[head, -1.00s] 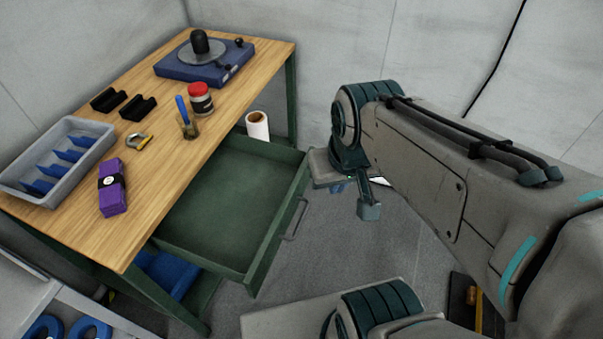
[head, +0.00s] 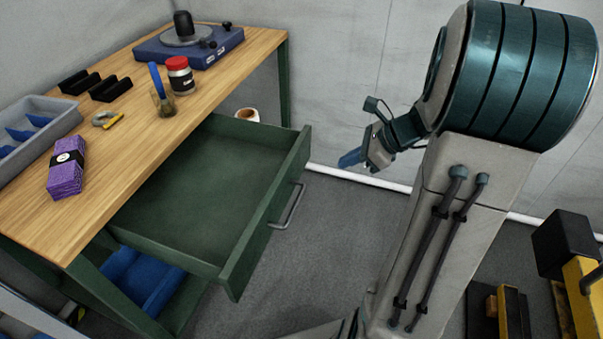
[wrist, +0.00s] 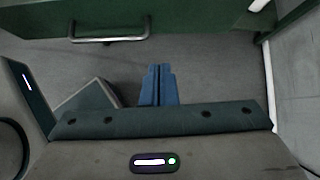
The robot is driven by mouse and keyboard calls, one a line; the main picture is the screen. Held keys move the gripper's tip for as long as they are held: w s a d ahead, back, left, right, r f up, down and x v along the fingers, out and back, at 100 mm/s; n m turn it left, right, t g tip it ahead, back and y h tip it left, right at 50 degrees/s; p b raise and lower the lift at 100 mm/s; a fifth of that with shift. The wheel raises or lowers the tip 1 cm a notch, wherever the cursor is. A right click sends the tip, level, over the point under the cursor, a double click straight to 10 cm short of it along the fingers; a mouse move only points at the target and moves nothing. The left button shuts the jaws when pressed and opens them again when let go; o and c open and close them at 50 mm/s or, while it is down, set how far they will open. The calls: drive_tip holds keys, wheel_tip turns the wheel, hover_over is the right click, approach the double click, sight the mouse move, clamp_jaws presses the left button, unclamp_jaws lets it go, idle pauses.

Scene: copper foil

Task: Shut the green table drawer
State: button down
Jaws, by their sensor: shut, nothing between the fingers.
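The green drawer (head: 215,190) is pulled well out from under the wooden-topped table (head: 130,135). It looks empty, and a grey bar handle (head: 287,206) is on its front. In the wrist view the drawer front (wrist: 200,14) and its handle (wrist: 110,38) lie across the top, beyond my fingertips. My gripper (head: 350,159), with blue fingers, is to the right of the drawer front, apart from it. The blue fingers (wrist: 158,70) are together and empty in the wrist view, below and right of the handle, with floor showing between.
On the tabletop are a blue machine (head: 190,48), a red-lidded jar (head: 180,76), a purple pack (head: 66,170) and a grey bin (head: 50,118). A paper roll (head: 247,115) stands behind the drawer. Yellow and black equipment (head: 575,260) is at right. Floor before the drawer is clear.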

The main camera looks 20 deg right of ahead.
drive_tip(key=f, duration=0.1)
drive_tip(key=b, duration=0.3)
approach(295, 175)
drive_tip(key=s+d+f+x, duration=0.1)
drive_tip(key=x, duration=0.4)
drive_tip(key=shift+w+a+m, duration=0.4)
drive_tip(key=shift+w+a, duration=0.25)
drive_tip(key=shift+a, duration=0.05)
drive_tip(key=shift+w+r, duration=0.1)
